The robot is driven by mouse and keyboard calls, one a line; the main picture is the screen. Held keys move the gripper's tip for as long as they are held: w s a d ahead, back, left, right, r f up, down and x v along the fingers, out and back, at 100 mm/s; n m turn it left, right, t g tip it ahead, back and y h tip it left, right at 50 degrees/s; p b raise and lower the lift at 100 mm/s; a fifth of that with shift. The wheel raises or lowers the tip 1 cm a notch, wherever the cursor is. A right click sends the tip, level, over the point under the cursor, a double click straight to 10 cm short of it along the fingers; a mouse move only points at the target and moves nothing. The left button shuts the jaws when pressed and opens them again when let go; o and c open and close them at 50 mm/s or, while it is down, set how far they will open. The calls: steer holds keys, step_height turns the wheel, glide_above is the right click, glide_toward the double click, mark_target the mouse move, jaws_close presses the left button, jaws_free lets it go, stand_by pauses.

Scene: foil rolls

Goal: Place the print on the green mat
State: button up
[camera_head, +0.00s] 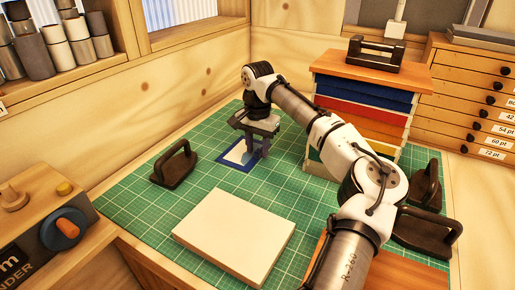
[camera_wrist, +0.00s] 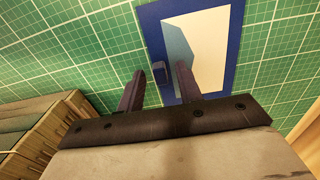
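The print (camera_head: 233,162) is a card with a dark blue border and a white and pale blue picture. It appears to lie flat on the green mat (camera_head: 150,220), towards the back. In the wrist view the print (camera_wrist: 210,50) is ahead of my gripper, with a small dark blue tab (camera_wrist: 158,75) at its near left edge. My gripper (camera_head: 254,150) points down over the print. In the wrist view my gripper's fingers (camera_wrist: 160,72) are apart, one on each side of the tab, with gaps visible. Contact with the tab cannot be told.
A pale thick slab (camera_head: 235,235) lies at the front of the mat. A dark handled weight (camera_head: 174,166) stands to the left, and others (camera_head: 425,230) at the right. A stack of coloured boards (camera_head: 365,95) rises behind my arm. Mat is clear around the print's left.

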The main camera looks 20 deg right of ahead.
step_height(320, 180, up, 12)
steer(key=b, duration=0.1)
steer(key=shift+f, duration=0.15)
stand_by(0.3)
